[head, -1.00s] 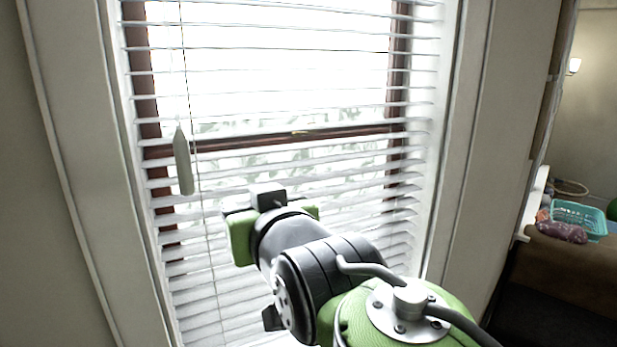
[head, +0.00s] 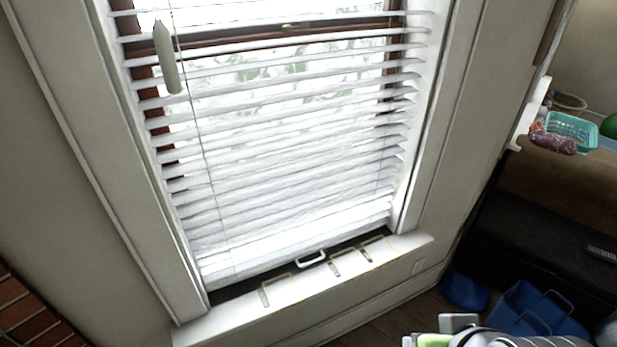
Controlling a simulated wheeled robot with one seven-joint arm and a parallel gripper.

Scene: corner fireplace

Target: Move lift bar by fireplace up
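A window (head: 285,70) is covered by white slatted blinds (head: 290,150), which hang down almost to the sill. A small white handle (head: 311,259), apparently the lift bar, shows at the bottom edge of the blinds near the middle. My gripper (head: 440,333) is at the bottom right edge of the head view, with grey and green parts showing. It is well apart from the handle, to its lower right. Its fingers are partly cut off by the frame, so I cannot tell how far apart they are.
Thin yellowish handle-like pieces (head: 277,286) lie along the white sill (head: 235,318). A pale wand (head: 166,60) hangs at the upper left. Brick (head: 30,318) shows at the lower left. A blue bin (head: 530,310) and a blue object (head: 464,292) stand on the floor at right.

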